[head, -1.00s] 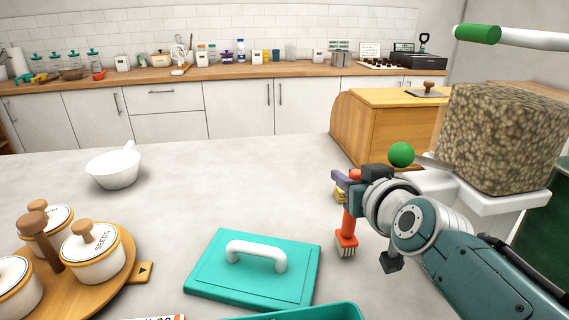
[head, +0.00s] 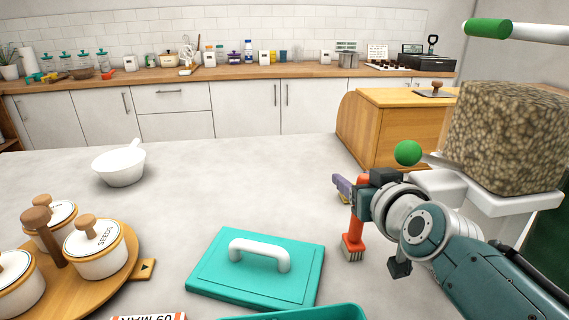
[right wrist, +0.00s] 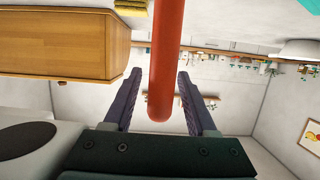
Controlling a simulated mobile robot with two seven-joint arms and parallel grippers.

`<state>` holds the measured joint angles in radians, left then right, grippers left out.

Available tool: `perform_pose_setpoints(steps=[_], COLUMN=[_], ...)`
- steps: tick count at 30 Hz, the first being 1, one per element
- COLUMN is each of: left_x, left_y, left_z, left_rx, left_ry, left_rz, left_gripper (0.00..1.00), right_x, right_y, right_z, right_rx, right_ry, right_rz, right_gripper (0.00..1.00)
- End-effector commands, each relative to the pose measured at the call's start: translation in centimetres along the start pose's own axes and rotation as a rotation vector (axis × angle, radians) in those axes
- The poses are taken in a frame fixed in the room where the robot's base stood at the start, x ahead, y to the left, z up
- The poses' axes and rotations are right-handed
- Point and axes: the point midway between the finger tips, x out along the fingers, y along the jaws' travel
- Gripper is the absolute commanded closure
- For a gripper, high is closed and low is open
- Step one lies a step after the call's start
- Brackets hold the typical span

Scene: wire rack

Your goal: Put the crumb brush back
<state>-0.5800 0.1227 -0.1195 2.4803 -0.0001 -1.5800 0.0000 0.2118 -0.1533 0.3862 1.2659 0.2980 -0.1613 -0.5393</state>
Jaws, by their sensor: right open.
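The crumb brush (head: 357,228) has a red-orange handle and a head with pale bristles. It stands nearly upright, bristles down, at the right side of the grey worktop in the head view. I cannot tell whether the bristles touch the worktop. My right gripper (head: 345,188) is at the upper part of the handle. In the right wrist view, the red handle (right wrist: 166,60) passes between the two purple-grey fingers (right wrist: 158,95), with gaps on both sides. The right gripper is open. My left gripper is not in view.
A teal lid (head: 222,272) with a white handle lies left of the brush. A wooden bread box (head: 385,135) and a speckled block (head: 507,138) stand behind my right arm. A white bowl (head: 118,168) and a round tray of jars (head: 118,278) are at left. The middle worktop is clear.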

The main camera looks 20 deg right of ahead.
Motion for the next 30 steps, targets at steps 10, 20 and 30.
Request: perform_pose_setpoints(steps=[10,20,30], left_x=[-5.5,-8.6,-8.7], left_y=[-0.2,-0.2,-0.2], left_z=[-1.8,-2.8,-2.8], left_rx=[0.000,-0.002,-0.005], left_ry=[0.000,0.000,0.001], left_rz=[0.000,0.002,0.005], left_gripper=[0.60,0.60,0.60], right_x=[-6.2,-11.5,-15.2], right_y=[0.0,0.0,-3.5], right_z=[-0.9,-0.4,0.5], right_rx=[-0.002,-0.001,-0.098], right_ry=[-0.006,-0.001,-0.245], right_rz=[-0.001,-0.001,-0.218], right_gripper=[0.43,0.43,0.43])
